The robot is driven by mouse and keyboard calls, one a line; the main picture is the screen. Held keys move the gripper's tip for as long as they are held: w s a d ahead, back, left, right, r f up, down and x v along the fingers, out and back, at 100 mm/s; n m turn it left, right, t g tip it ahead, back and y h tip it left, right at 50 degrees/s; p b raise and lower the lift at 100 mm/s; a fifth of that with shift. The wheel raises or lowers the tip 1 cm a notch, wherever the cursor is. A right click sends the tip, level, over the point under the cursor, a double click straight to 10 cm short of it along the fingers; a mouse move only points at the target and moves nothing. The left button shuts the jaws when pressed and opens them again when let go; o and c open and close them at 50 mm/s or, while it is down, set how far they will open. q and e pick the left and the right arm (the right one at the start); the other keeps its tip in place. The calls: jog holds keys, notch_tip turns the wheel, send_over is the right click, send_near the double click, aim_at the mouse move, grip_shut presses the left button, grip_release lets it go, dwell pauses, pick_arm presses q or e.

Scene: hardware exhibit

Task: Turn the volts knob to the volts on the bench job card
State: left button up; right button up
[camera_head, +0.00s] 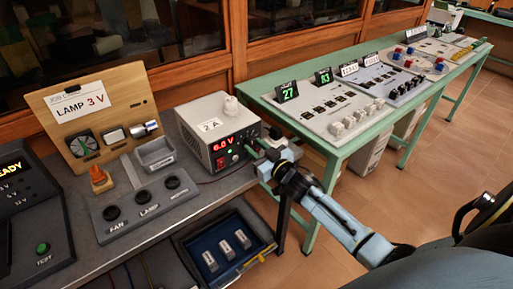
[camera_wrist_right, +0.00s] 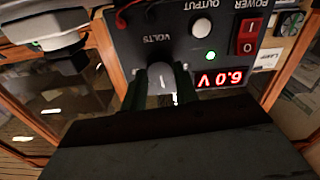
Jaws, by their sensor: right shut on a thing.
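The bench job card (camera_head: 83,103) on the wooden board reads LAMP 3 V. The power supply (camera_head: 213,112) stands at the bench's right end; its red display (camera_head: 222,144) reads 6.0 V. In the right wrist view the display (camera_wrist_right: 222,77) appears upside down, also 6.0 V. The grey volts knob (camera_wrist_right: 160,80) sits under the VOLTS label, with a finger of my right gripper (camera_wrist_right: 161,88) on each side. My right gripper (camera_head: 260,150) is shut on the knob; in the head view it hides the knob. My left gripper is not in view.
The red power switch (camera_wrist_right: 248,35) and white output button (camera_wrist_right: 201,26) are close to the knob. A panel with FAN and LAMP sockets (camera_head: 145,208) lies on the bench. An open blue drawer (camera_head: 223,250) is below. A green table (camera_head: 345,150) stands right.

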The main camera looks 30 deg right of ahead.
jog(key=n, duration=1)
jog(key=shift+n, duration=0.3)
jog(key=n, duration=0.2)
jog(key=shift+n, duration=0.4)
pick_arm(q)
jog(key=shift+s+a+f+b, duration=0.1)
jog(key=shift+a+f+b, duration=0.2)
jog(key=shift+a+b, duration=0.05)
pick_arm(e)
jog(key=shift+n, duration=0.7)
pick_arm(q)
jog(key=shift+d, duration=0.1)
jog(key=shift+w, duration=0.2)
pick_arm(e)
jog(key=o, duration=1)
